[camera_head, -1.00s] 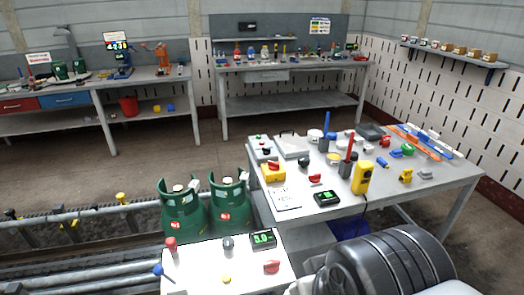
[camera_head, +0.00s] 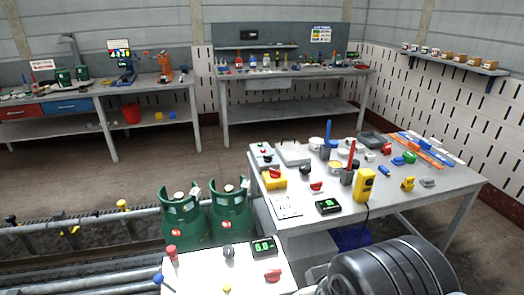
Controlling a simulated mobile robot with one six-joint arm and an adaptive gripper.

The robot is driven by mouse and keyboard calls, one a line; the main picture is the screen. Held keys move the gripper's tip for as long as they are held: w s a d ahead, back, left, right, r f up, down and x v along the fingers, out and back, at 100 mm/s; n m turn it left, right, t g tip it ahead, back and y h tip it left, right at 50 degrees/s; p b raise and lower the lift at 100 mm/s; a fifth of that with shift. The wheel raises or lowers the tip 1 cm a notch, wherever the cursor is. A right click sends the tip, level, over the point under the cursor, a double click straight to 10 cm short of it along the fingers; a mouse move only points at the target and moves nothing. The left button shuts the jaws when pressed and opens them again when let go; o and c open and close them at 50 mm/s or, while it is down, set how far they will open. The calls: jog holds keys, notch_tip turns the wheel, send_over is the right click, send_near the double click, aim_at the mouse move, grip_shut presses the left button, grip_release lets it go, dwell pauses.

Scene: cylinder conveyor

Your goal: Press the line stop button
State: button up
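No label lets me tell for certain which control is the line stop button. A yellow box with a red button on top (camera_head: 273,177) stands at the left side of the right-hand table. A grey box with small coloured buttons (camera_head: 264,154) lies behind it. My dark arm link fills the lower right; my gripper is out of view.
Two green gas cylinders (camera_head: 184,217) (camera_head: 230,209) stand behind the panel beside the conveyor (camera_head: 95,245). The right-hand table (camera_head: 440,190) is crowded with tools, a yellow handset (camera_head: 365,185) and a green display (camera_head: 328,206). Workbenches line the back; the floor between is clear.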

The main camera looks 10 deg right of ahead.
grip_shut()
dwell(1.4)
